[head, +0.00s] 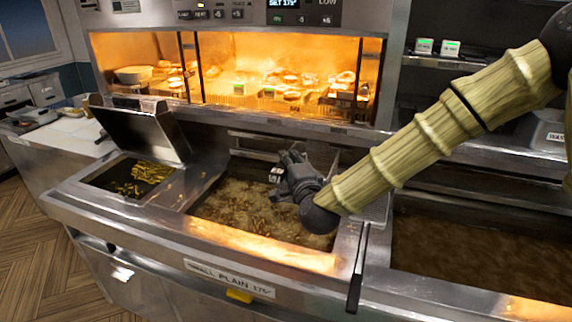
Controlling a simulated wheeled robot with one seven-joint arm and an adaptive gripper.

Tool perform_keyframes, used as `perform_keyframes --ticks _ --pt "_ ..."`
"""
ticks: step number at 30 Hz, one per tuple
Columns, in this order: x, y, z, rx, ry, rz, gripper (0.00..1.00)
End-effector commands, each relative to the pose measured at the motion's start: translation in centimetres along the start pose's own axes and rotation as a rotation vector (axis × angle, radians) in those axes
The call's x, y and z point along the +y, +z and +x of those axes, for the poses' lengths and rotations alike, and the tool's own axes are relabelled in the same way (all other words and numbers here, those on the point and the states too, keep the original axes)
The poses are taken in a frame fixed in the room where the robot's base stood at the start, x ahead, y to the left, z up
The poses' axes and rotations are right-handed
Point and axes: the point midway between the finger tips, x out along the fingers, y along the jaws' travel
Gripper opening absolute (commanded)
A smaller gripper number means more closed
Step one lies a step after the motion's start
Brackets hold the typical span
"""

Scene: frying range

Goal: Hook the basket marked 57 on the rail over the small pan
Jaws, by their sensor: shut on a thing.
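My gripper (288,172) is shut over the small pan (225,212), near its back half. A small pale tag (276,174) shows at the jaws; its marks are too small to read. The tag appears to belong to the basket's handle in my jaws. The basket itself is hard to make out against the brown oil and the bits of food, and my gripper hides part of it. The rail (262,140) runs along the back wall of the small pan, just behind my gripper. I cannot tell whether the basket touches it.
Left of the pan is a bin of fries (108,183) with a raised metal lid (143,131). A larger pan of brown oil (470,255) lies to the right, beyond a metal divider. A lit warming cabinet (240,72) stands behind. A label plate (228,278) is on the front.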

Motion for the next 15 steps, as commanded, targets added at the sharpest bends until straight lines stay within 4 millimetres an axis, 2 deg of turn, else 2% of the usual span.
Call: perform_keyframes --ticks 11,12,15 --pt "-0.2 -1.9 2.8 0.001 0.000 -0.001 0.00" --pt "0.6 -2.0 2.8 0.000 0.000 0.000 0.00" --pt "1.4 -1.9 2.8 0.000 0.000 0.000 0.00"
